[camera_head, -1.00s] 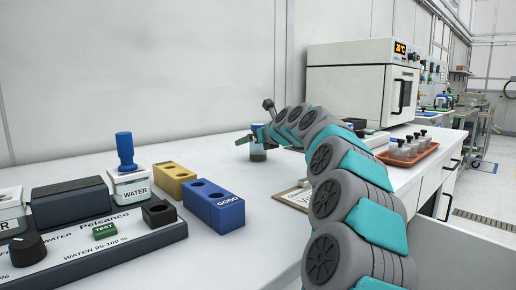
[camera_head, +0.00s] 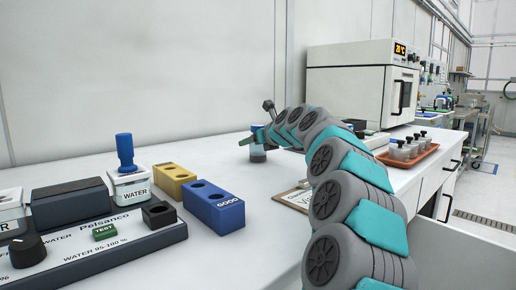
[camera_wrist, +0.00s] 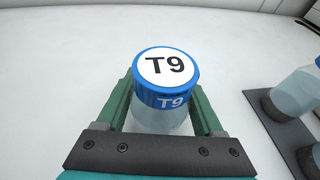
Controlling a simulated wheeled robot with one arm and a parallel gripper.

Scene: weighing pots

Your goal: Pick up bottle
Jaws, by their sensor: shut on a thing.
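A clear bottle with a blue cap and a white T9 label (camera_wrist: 165,70) is between the two green fingers of my gripper (camera_wrist: 163,108) in the wrist view. My gripper is shut on it, and the bottle looks upright. In the head view the bottle (camera_head: 257,155) shows small at the end of my arm, over the white table near the back wall. My gripper (camera_head: 255,141) is partly hidden by the arm there. I cannot tell whether the bottle's base touches the table.
A blue GOOD block (camera_head: 213,206), a yellow block (camera_head: 174,184) and a tester panel (camera_head: 95,245) are at left. An orange tray (camera_head: 408,153) and an oven (camera_head: 362,83) are at right.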

